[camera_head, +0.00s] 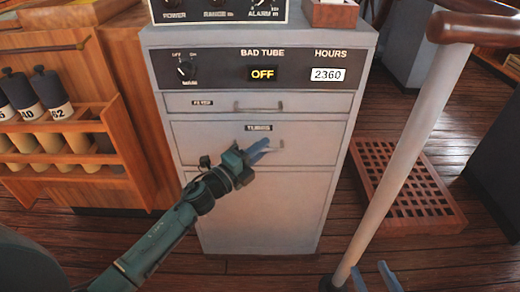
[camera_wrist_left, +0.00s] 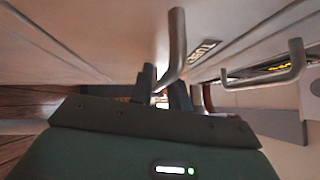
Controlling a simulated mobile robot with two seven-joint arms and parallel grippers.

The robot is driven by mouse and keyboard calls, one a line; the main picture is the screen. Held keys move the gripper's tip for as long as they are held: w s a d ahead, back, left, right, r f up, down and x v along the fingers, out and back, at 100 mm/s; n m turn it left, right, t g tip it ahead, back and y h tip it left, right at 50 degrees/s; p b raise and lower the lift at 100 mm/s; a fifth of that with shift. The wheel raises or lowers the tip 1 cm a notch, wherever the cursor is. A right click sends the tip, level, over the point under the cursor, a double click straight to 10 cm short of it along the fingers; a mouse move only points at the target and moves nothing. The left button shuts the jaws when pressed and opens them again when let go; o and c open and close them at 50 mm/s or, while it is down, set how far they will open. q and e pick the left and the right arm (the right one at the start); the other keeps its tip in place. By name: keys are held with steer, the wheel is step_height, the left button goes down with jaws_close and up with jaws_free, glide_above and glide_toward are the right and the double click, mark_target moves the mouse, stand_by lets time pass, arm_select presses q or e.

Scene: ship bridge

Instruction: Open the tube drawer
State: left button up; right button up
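The tube drawer (camera_head: 205,150) is the wide middle drawer of the grey cabinet, with a dark "TUBES" label, and its front looks flush with the cabinet. Its bar handle (camera_head: 276,146) is mostly covered by my left gripper (camera_head: 262,150). In the left wrist view the handle (camera_wrist_left: 177,40) runs between the two fingertips of my left gripper (camera_wrist_left: 164,88), which are close together with the bar filling the gap. My right gripper (camera_head: 376,279) shows only its two blue fingers at the bottom edge, spread apart and empty, away from the cabinet.
A smaller drawer (camera_head: 210,103) with its own handle sits above. A pale slanted rail (camera_head: 405,165) stands right of the cabinet, near my right gripper. A wooden grate (camera_head: 425,205) lies on the floor behind it. A wooden rack of bottles (camera_head: 60,140) stands at left.

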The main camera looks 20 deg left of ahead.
arm_select(q)
steer(key=shift+c, duration=0.2)
jaws_close()
steer(key=shift+s, duration=0.1)
arm_select(e)
steer(key=shift+s, duration=0.15)
